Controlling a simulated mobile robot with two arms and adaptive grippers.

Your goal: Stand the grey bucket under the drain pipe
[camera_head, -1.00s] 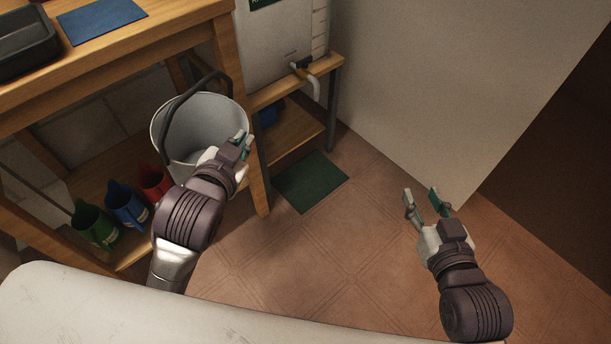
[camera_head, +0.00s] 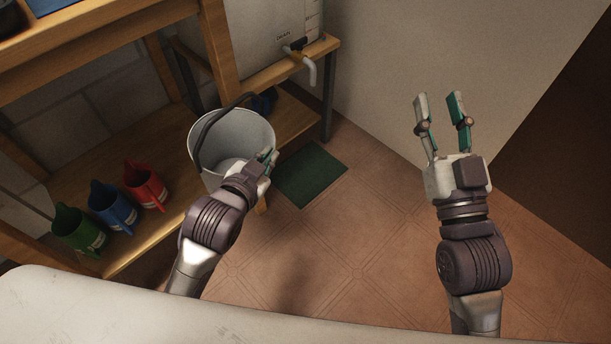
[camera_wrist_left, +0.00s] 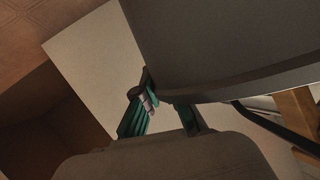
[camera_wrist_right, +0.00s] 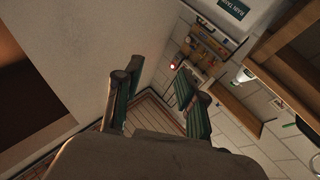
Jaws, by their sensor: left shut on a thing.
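The grey bucket (camera_head: 237,133), with a dark handle, is held by my left gripper (camera_head: 267,160), which is shut on its near right side. The bucket is upright and appears to be off the floor, in front of the wooden shelf unit. In the left wrist view the bucket (camera_wrist_left: 225,45) fills the upper right. The drain pipe (camera_head: 311,70) bends down from a tap on the white tank (camera_head: 262,30), right of and beyond the bucket. A green mat (camera_head: 310,174) lies on the floor below the pipe. My right gripper (camera_head: 442,112) is open and empty, right of the mat.
Green (camera_head: 76,230), blue (camera_head: 112,206) and red (camera_head: 147,184) jugs stand on the lower shelf (camera_head: 160,229) at left. A wooden table leg (camera_head: 217,45) rises behind the bucket. A pale wall (camera_head: 430,60) stands behind the right gripper. The tiled floor (camera_head: 350,240) is clear.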

